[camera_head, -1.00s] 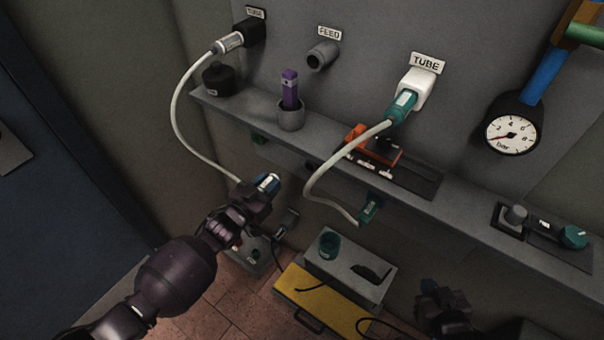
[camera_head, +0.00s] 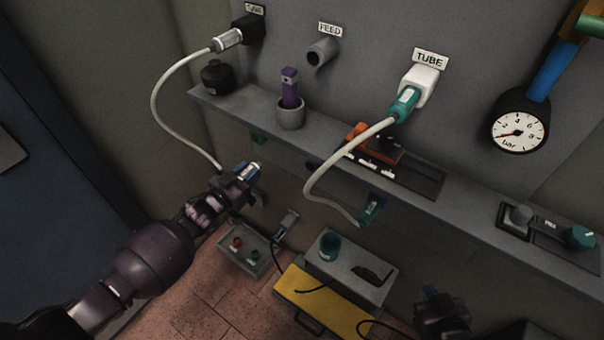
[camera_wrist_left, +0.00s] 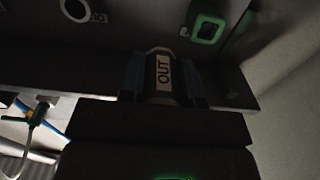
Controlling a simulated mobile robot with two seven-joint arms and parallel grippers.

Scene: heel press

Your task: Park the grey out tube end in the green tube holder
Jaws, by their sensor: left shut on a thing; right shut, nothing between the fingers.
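My left gripper (camera_head: 240,180) is shut on the grey out tube end (camera_wrist_left: 163,78), whose OUT label faces the left wrist camera. The tube's white hose curves from the port at the upper left down to my gripper. The green tube holder (camera_wrist_left: 207,28) shows in the left wrist view as a green-rimmed opening, above and right of the tube end and apart from it. My right gripper (camera_head: 440,312) is shut and empty at the lower right.
A grey shelf (camera_head: 465,196) runs along the wall, with a purple item in a cup (camera_head: 290,115) on it. A second hose hangs from the TUBE port (camera_head: 418,85), its teal end (camera_head: 371,208) below the shelf.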

